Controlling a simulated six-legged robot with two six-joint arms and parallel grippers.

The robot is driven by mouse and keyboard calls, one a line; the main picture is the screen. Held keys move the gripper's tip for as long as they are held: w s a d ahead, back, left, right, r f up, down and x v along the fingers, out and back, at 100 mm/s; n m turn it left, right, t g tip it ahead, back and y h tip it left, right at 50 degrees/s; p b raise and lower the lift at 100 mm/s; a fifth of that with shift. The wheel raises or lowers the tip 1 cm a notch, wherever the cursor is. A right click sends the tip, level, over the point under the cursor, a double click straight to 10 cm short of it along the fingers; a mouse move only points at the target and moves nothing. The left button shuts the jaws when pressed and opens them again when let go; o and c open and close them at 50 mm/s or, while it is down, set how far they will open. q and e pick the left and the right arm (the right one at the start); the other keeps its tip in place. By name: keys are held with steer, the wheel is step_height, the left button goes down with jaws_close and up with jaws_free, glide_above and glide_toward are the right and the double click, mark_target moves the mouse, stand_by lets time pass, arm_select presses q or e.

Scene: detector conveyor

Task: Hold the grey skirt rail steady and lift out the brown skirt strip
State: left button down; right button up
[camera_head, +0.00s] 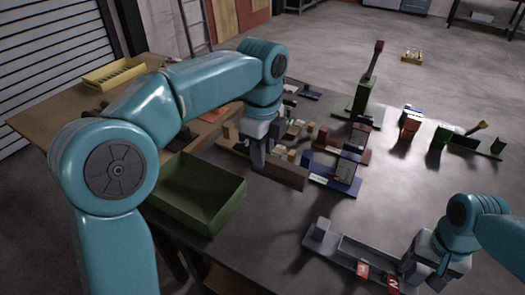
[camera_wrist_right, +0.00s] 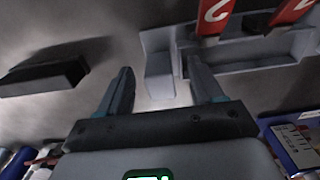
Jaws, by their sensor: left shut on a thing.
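The brown skirt strip (camera_head: 288,175) is a long flat bar in the middle of the head view. My left gripper (camera_head: 258,160) is shut on it, its fingers partly covering the strip. The grey skirt rail (camera_head: 335,251) lies near the table's front right, a trough with a raised block at its left end and red numbered tags on its near side. It also shows at the top of the right wrist view (camera_wrist_right: 255,55). My right gripper (camera_head: 436,270) is at the rail's right end. In its wrist view the fingers (camera_wrist_right: 160,88) are apart, with a grey end block seen between them.
A green tray (camera_head: 200,190) stands left of the strip, and a yellow tray (camera_head: 113,74) lies at the back left. A blue stand (camera_head: 338,180) is close right of the strip. Several coloured fixtures occupy the table's far side. Bare table lies between strip and rail.

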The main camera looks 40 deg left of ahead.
step_height(320, 180, up, 12)
stand_by(0.5)
